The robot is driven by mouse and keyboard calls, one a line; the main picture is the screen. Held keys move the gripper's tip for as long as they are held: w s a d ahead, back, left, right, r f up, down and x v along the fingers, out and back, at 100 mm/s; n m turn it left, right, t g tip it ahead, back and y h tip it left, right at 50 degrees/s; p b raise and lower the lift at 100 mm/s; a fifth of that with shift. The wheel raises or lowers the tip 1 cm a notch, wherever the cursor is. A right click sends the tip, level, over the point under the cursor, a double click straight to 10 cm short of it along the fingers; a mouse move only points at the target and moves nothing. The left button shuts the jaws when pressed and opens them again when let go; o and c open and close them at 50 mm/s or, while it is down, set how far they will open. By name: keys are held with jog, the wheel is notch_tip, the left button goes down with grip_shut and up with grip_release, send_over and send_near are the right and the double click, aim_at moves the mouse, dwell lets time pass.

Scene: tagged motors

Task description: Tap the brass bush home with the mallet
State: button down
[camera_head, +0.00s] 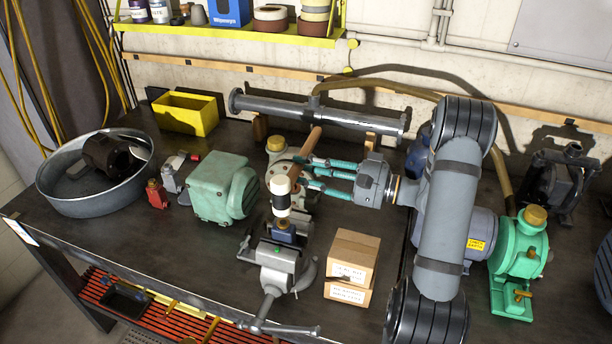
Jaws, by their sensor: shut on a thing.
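The mallet has a wooden handle (311,143) and a cream head with a dark band (281,200). My gripper (303,172), with teal fingers, reaches in from the right and is shut on the mallet's handle. The head hangs at the left of the fingertips, in line above a grey bench vise (278,257). A blue block (285,232) sits at the vise jaws, just below the mallet head. I cannot tell whether the head touches it. I cannot make out the brass bush; the mallet head may hide it.
A green motor (216,190) stands left of the vise, and stacked cardboard boxes (352,262) stand right of it. A pump with an orange cap (276,143) is behind the mallet. A metal basin (95,190) and yellow bin (185,115) are at left; a green pump (517,265) at right.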

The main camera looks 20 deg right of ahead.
jog(key=shift+f, duration=0.1)
notch_tip(320, 180, down, 4)
jog(key=b, duration=0.5)
jog(key=shift+w+d, duration=0.1)
jog(key=shift+r+p, duration=0.3)
jog(key=shift+r, duration=1.45)
notch_tip(320, 180, up, 7)
jog(key=p, duration=0.3)
jog(key=shift+d, duration=0.15)
